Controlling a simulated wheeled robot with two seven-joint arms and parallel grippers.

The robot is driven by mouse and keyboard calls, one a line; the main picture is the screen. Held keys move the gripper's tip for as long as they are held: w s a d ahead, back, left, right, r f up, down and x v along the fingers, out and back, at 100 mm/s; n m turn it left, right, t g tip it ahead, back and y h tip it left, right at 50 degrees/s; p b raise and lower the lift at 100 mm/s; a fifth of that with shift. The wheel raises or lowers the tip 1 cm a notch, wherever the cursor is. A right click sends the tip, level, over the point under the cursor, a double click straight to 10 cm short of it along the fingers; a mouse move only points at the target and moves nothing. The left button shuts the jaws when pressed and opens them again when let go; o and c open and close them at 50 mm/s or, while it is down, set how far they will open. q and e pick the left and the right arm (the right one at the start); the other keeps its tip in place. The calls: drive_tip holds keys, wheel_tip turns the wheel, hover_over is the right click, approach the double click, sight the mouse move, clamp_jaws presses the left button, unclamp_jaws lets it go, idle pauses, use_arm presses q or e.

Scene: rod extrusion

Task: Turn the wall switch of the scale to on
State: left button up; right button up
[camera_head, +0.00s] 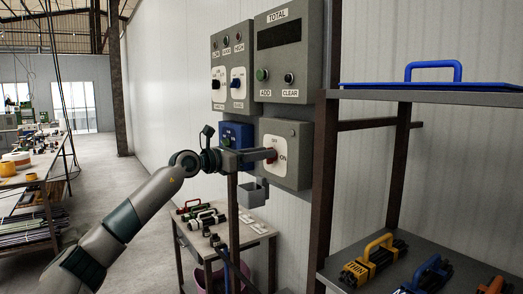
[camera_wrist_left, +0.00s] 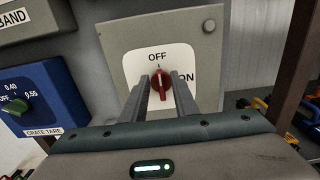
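The scale's wall switch is a red knob (camera_wrist_left: 161,82) on a white plate with OFF above it and ON to its right. It is mounted on a grey box (camera_head: 300,172) on the wall. The knob's pointer appears to face OFF. My left gripper (camera_wrist_left: 162,88) is at the knob, with one finger on either side of it and narrow gaps seeming to show. I cannot tell whether a finger touches it. In the head view, the left gripper (camera_head: 262,156) reaches the box from the left and partly hides the knob. My right gripper is out of view.
A blue switch box (camera_wrist_left: 35,95) with a green knob is left of the grey box. Grey panels (camera_head: 290,50) with buttons and switches hang above. A rack post (camera_head: 323,160) stands close on the right. A small table (camera_head: 225,235) with tools is below.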

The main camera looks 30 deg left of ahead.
use_arm(q)
clamp_jaws()
